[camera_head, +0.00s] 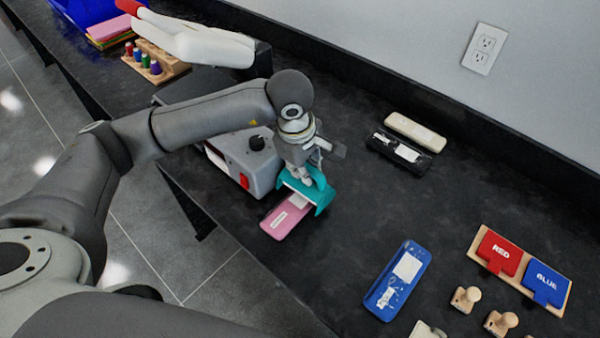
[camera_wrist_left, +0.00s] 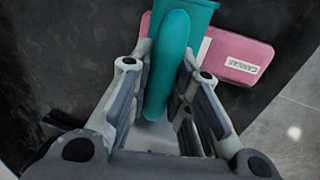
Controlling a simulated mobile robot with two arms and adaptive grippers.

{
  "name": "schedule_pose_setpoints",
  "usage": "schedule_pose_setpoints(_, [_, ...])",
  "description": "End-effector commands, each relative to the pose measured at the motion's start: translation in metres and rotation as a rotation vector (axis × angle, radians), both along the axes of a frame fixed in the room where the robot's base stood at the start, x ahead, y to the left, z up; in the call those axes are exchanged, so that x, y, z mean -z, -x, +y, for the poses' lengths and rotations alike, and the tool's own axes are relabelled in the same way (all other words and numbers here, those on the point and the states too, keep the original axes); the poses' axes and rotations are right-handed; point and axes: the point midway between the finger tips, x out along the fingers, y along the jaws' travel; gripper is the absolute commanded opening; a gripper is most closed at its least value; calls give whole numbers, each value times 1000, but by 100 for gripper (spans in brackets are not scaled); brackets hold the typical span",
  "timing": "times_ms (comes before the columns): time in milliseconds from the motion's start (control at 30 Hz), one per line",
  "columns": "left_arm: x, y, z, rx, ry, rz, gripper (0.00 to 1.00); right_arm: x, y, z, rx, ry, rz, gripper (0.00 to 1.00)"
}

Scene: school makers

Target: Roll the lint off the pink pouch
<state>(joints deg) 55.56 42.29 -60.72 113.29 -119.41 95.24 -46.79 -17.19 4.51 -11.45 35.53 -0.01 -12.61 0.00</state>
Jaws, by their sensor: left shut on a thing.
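The pink pouch (camera_head: 274,228) lies flat on the dark counter near its front edge, with a white label. In the left wrist view the pink pouch (camera_wrist_left: 262,48) shows its label reading CANVAS. My left gripper (camera_head: 302,174) is shut on the handle of a teal lint roller (camera_head: 322,196). The teal roller (camera_wrist_left: 172,60) stands between both fingers in the wrist view. Its head is over the far end of the pouch and hides that part. I cannot tell whether it touches. Lint on the pouch is too small to make out. My right gripper is not in view.
A grey machine with a knob (camera_head: 262,178) stands close left of the roller. A blue pouch (camera_head: 412,250) with white bits lies to the right. Black (camera_head: 425,164) and cream (camera_head: 418,131) pouches lie behind. RED (camera_head: 494,262) and BLUE (camera_head: 552,275) signs and wooden stamps stand at right.

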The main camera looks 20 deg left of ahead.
Motion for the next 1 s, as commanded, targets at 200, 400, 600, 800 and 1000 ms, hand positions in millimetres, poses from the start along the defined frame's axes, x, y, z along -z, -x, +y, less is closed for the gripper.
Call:
schedule_pose_setpoints(200, [2, -12, -4, 0, -1, 2, 0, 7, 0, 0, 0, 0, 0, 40])
schedule_pose_setpoints(400, [2, -24, -7, 0, -2, 2, 0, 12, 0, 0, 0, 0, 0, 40])
schedule_pose_setpoints(600, [1, -32, -10, 0, -2, 3, 0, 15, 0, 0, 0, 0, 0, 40])
schedule_pose_setpoints(800, [1, -33, -10, 1, -2, 3, 0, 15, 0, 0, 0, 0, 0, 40])
schedule_pose_setpoints(1000, [-1, -33, -10, 1, -2, 2, 0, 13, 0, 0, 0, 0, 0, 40])
